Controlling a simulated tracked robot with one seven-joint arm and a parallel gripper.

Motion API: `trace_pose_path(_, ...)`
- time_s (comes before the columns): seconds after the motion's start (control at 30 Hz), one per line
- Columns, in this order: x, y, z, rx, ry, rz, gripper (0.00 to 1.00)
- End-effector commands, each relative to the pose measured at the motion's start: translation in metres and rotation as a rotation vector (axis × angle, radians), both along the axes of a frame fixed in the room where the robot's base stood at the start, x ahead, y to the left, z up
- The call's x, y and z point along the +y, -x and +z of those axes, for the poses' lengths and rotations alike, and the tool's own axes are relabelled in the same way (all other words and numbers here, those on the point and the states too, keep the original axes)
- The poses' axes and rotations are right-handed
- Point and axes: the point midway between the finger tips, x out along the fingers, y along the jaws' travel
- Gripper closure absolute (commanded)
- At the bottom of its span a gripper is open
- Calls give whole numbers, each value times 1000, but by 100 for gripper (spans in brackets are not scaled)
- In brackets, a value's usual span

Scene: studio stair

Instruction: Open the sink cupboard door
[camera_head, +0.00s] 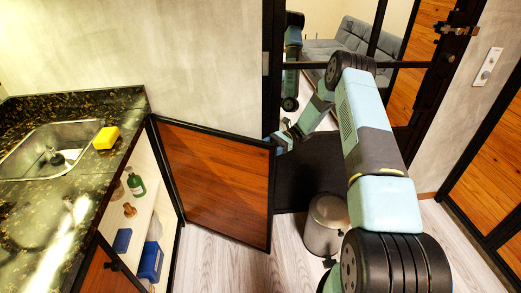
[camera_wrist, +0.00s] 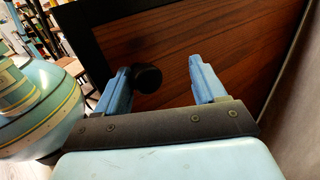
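The sink cupboard door (camera_head: 215,180) is a wood panel in a black frame. It stands swung wide open in the head view, and the shelves behind it show. My gripper (camera_head: 280,143) is at the door's upper free corner, on its right. In the wrist view, the fingers of my gripper (camera_wrist: 160,70) are apart in front of the door panel (camera_wrist: 205,35). A round black knob (camera_wrist: 148,78) on the door lies between them, close to the left finger. I cannot tell whether they touch. A wide gap separates the knob from the right finger.
A steel sink (camera_head: 45,150) and a yellow sponge (camera_head: 106,138) are on the dark counter (camera_head: 85,187). The cupboard holds a green bottle (camera_head: 136,185) and a blue box (camera_head: 150,262). A metal bin (camera_head: 325,225) stands right of the door. Floor shows below the door.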

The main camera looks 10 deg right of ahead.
Motion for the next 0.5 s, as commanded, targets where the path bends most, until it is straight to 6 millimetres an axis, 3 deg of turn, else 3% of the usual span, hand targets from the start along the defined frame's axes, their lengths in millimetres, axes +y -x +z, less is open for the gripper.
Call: trace_pose_path(0.5, -6, -3, 0, -3, -2, -17, 49)
